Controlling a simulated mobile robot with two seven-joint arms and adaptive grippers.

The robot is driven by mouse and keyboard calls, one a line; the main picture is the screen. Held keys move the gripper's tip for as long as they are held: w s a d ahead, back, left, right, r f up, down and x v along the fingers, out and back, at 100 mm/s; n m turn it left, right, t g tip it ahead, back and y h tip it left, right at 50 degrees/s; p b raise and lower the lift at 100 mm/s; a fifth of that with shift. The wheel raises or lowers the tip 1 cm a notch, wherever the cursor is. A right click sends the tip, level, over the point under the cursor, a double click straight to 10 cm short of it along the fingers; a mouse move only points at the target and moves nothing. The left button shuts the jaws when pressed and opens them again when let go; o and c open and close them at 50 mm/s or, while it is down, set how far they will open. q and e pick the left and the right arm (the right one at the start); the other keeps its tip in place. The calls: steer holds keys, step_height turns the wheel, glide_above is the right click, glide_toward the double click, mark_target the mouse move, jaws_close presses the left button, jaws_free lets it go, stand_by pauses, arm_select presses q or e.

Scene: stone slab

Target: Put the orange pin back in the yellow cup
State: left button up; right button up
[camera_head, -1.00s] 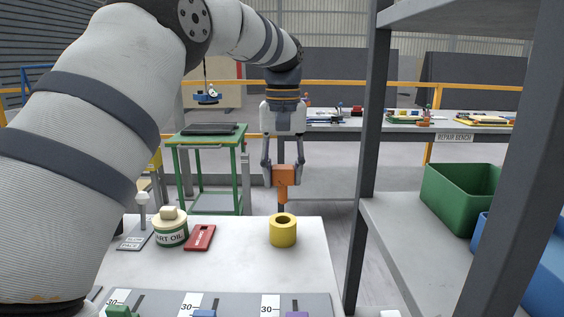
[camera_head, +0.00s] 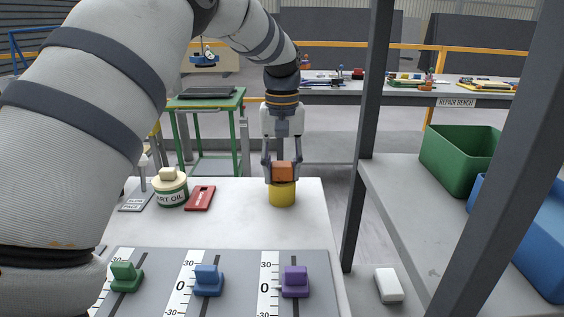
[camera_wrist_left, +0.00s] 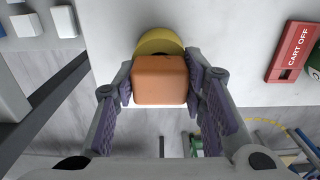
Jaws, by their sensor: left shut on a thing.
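The orange pin (camera_head: 282,171) is held between the fingers of my left gripper (camera_head: 282,176), which is shut on its block-shaped head. The yellow cup (camera_head: 282,194) stands upright on the white slab directly below. The pin's head sits at the cup's top and its lower shaft is out of sight, apparently inside the cup. In the left wrist view the orange head (camera_wrist_left: 160,80) covers most of the cup (camera_wrist_left: 158,42), whose rim shows behind it. Whether the head rests on the rim is hard to tell. My right gripper is not in view.
A panel with green, blue and purple sliders (camera_head: 295,282) lies in front. A dark shelf post (camera_head: 365,140) rises at the right.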

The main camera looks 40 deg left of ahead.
arm_select(q)
steer(key=o, duration=1.4)
step_height(320, 180, up, 12)
